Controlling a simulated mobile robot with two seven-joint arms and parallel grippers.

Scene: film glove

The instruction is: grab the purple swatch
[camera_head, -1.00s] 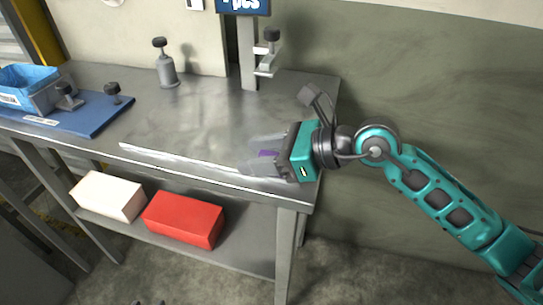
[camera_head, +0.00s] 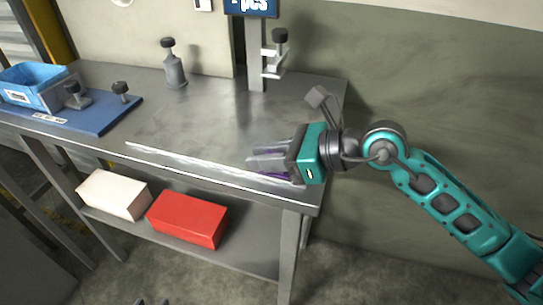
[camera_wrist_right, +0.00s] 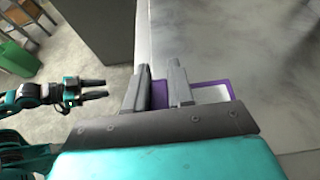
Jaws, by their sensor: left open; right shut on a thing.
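The purple swatch (camera_wrist_right: 207,92) shows in the right wrist view as a purple-edged piece with a pale middle, partly hidden behind the fingers. In the head view a little purple of the swatch (camera_head: 275,178) shows beneath the fingers. My right gripper (camera_head: 252,158) is at the table's front right corner, shut on the swatch; its fingers also show in the right wrist view (camera_wrist_right: 158,68). My left gripper (camera_wrist_right: 107,89) is open and empty, away from the table; only its tips (camera_head: 152,301) show at the bottom of the head view.
The metal table (camera_head: 205,120) has clear room in its middle. A blue mat (camera_head: 75,122) with a blue bin (camera_head: 35,87) is at left. A grey post (camera_head: 174,70) and a clamp (camera_head: 274,60) stand behind. White (camera_head: 113,194) and red boxes (camera_head: 187,218) are on the shelf below.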

